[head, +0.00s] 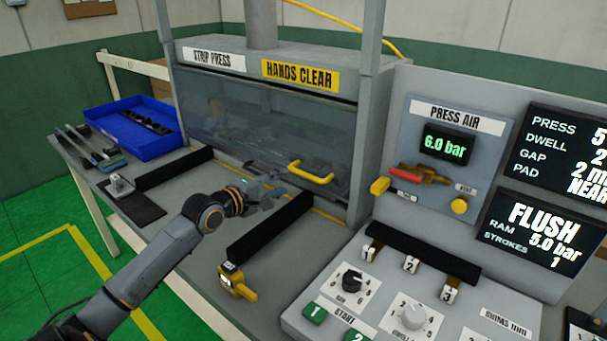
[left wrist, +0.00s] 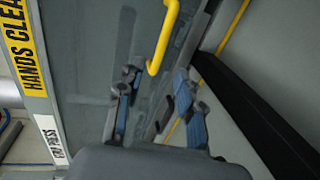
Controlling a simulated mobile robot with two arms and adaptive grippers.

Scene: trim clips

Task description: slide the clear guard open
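The clear guard (head: 265,125) is a see-through panel across the front of the strip press and appears lowered. Its yellow handle (head: 310,173) sits low on the panel, right of centre. My left gripper (head: 272,189) is just left of the handle, open and empty. In the left wrist view, the left gripper (left wrist: 158,100) has its two blue-padded fingers spread. The yellow handle (left wrist: 165,40) lies ahead of the fingers, apart from them, with the guard (left wrist: 95,75) behind. My right gripper is not in view.
Black bars (head: 270,228) lie on the grey bench in front of the press. A yellow clamp-like tool (head: 236,283) sits at one bar's end. A blue tray (head: 130,128) stands left. The control panel (head: 420,300) and press air box (head: 450,160) are at right.

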